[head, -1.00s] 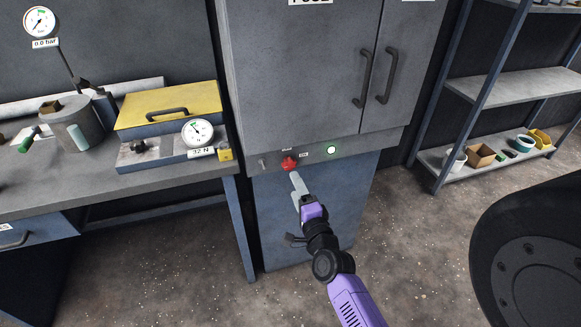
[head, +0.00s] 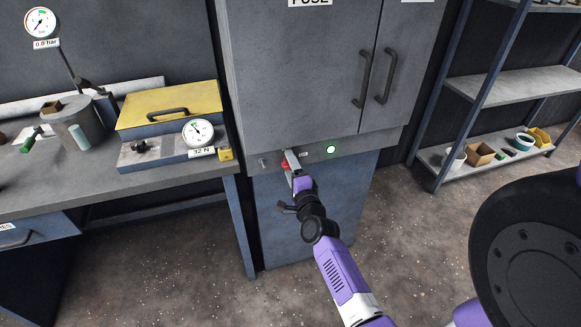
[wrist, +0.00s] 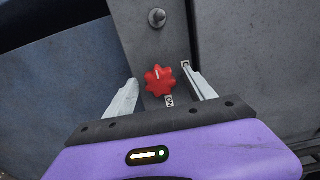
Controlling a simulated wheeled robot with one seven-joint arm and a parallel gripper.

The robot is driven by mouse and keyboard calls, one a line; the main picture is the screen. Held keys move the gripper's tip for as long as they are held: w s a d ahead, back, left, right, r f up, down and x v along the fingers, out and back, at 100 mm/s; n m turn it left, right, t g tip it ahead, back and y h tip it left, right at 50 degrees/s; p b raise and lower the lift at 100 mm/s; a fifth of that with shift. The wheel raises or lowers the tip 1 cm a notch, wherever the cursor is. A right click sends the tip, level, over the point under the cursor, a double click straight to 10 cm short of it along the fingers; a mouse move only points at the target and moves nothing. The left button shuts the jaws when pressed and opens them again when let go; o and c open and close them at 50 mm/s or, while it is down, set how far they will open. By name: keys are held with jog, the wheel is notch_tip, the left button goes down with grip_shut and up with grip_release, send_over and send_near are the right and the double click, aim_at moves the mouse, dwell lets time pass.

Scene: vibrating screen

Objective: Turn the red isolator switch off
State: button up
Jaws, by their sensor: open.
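The red isolator switch (wrist: 159,80) is a lobed knob on the grey panel strip of the cabinet. A short pale mark shows on its upper face, and a small ON label (wrist: 170,101) sits beside it. In the head view the red switch (head: 285,166) is partly hidden behind my gripper (head: 292,165). In the wrist view my gripper (wrist: 163,88) is open, with one finger on each side of the knob. I cannot tell whether either finger touches it.
A small metal toggle (wrist: 157,18) stands on the same strip. A lit green lamp (head: 331,149) is to the right of the switch. The cabinet doors (head: 310,75) above are closed. A workbench (head: 120,190) stands at the left.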

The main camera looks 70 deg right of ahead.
jog(key=shift+c, duration=0.4)
jog(key=c, duration=1.2)
jog(key=shift+c, duration=0.2)
jog(key=shift+n, duration=0.3)
jog(key=shift+n+p, duration=3.75)
jog(key=shift+n, duration=4.95)
jog(key=shift+f, duration=0.1)
